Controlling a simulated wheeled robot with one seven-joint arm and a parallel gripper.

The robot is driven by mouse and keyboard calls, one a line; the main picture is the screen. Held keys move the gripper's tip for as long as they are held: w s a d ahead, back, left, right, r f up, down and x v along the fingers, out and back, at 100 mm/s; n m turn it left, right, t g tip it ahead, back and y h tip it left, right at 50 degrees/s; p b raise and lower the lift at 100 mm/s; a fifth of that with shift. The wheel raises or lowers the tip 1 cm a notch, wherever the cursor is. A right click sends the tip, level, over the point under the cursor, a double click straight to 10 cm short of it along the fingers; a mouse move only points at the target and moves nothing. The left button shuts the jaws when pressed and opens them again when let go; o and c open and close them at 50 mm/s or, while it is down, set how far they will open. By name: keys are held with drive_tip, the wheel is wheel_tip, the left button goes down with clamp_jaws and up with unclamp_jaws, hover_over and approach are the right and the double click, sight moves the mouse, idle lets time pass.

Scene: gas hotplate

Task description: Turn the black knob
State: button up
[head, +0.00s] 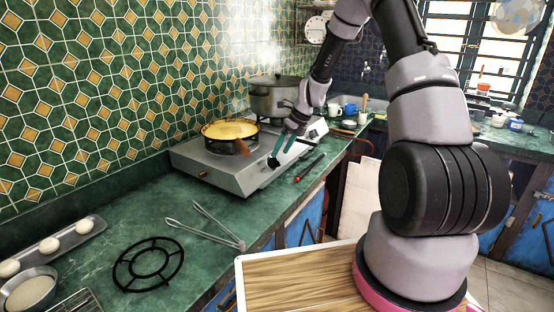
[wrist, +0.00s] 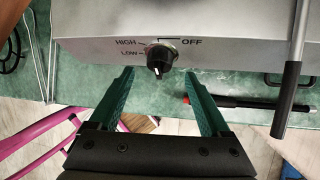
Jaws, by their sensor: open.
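The black knob (wrist: 161,55) sits on the front face of the silver gas hotplate (wrist: 90,22), with the printed words HIGH, LOW and OFF around it. In the wrist view my gripper (wrist: 160,75) is open, its two green fingers apart on either side below the knob, with nothing between them. The knob lies just beyond the fingertips, roughly midway between them. In the head view the hotplate (head: 200,163) stands on the green counter, and my gripper (head: 281,150) is at its front side.
A yellow-filled pan (head: 230,130) and a grey pot (head: 272,98) stand on the hotplate. A black-handled tool (wrist: 240,102) lies on the counter at right in the wrist view. Tongs (head: 208,228) and a round black grate (head: 148,264) lie on the counter (head: 185,205).

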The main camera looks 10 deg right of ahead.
sight(275, 162)
drive_tip(key=shift+x, duration=2.25)
drive_tip(key=shift+c, duration=0.3)
clamp_jaws()
